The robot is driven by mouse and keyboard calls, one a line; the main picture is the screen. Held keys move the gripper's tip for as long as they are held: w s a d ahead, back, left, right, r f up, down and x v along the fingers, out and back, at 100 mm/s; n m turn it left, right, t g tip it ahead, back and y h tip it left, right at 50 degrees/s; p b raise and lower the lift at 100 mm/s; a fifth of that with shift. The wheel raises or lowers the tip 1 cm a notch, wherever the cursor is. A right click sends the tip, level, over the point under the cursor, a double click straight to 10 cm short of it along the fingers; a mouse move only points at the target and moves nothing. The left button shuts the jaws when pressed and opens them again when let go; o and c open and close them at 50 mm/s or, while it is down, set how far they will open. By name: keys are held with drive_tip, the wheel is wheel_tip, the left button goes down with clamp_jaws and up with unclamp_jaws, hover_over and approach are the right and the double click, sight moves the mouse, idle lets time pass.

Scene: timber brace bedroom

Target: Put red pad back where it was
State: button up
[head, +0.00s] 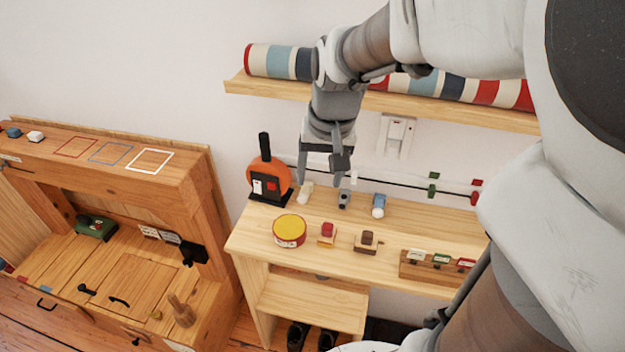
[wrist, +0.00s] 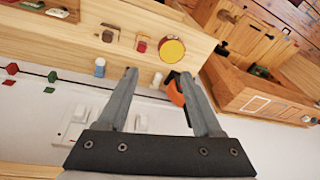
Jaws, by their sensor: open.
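My gripper (head: 320,182) is open and empty, pointing down above the back of the wooden table. Its two fingers also show in the wrist view (wrist: 158,75), apart with nothing held between them. A small wooden block with a red top (head: 327,230) stands on the table; it also shows in the wrist view (wrist: 141,44). I cannot tell whether this is the red pad. A red square outline (head: 76,148) is on the cabinet top at left, empty, beside a blue outline (head: 110,153) and a white outline (head: 150,161).
A yellow-topped tin (head: 289,231), a brown-topped block (head: 368,242) and an orange round device (head: 268,175) stand on the table (head: 255,245). A shelf (head: 270,90) with a striped roll is above.

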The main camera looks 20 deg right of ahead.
drive_tip(key=s+a+r+n+t, duration=0.1)
drive_tip(key=s+a+r+n, duration=0.1)
drive_tip(key=s, duration=0.4)
drive_tip(key=s+a+r+n+t, duration=0.1)
drive_tip(key=s+r+t, duration=0.1)
drive_tip(key=s+r, duration=0.2)
drive_tip(key=shift+s+a+n, duration=0.35)
drive_tip(key=shift+s+n, duration=0.05)
drive_tip(key=shift+s, duration=1.1)
drive_tip(key=shift+c, duration=1.4)
drive_tip(key=shift+d, duration=0.2)
